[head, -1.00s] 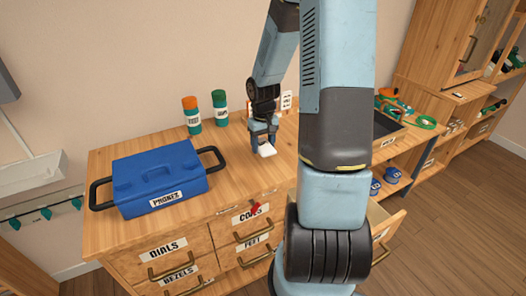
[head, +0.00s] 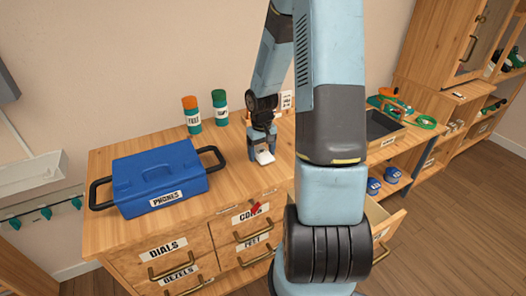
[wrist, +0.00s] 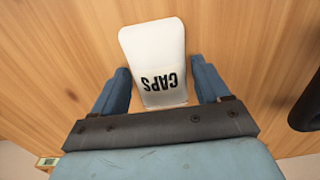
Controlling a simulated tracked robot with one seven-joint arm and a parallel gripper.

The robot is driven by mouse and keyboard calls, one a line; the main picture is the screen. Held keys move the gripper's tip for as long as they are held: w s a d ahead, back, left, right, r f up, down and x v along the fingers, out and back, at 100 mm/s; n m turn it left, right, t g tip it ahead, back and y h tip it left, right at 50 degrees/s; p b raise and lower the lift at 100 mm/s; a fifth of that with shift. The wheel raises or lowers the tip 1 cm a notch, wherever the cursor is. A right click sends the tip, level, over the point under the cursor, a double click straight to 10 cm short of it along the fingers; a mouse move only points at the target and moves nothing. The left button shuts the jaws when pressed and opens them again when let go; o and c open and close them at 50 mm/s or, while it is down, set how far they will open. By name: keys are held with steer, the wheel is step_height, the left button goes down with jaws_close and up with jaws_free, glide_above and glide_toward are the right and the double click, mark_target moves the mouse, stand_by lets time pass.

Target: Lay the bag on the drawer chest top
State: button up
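The bag is a small white packet marked CAPS (wrist: 156,62). In the head view the bag (head: 265,158) appears to lie flat on the wooden drawer chest top (head: 228,180), right of the blue case. My gripper (head: 262,152) points down over it. In the wrist view my gripper (wrist: 162,88) is open, with one blue finger on each side of the bag's near end and narrow gaps between fingers and bag. Bare wood shows around the bag.
A blue PHONES case (head: 160,178) with black handles stands at the left of the top. Two orange- and green-capped bottles (head: 192,115) (head: 220,108) stand behind. A dark tray (head: 382,128) is at the right. A drawer (head: 378,225) stands open below my arm.

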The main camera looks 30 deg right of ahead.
steer(key=shift+o, duration=0.5)
steer(key=shift+r, duration=0.25)
step_height(320, 180, up, 12)
step_height(320, 180, up, 14)
steer(key=t+h, duration=0.1)
steer(key=t, duration=0.2)
glide_above(261, 151)
steer(key=s+a, duration=0.7)
steer(key=s, duration=0.2)
steer(key=s+a+r+t, duration=0.1)
steer(key=s+a+r, duration=0.1)
steer(key=s+r, duration=0.2)
steer(key=s+a+r+t+y, duration=0.1)
steer(key=s+a+r, duration=0.1)
steer(key=s, duration=0.6)
steer(key=shift+s+a+r+t, duration=0.15)
steer(key=shift+s+r+t, duration=0.2)
steer(key=shift+r, duration=0.55)
steer(key=shift+c, duration=0.4)
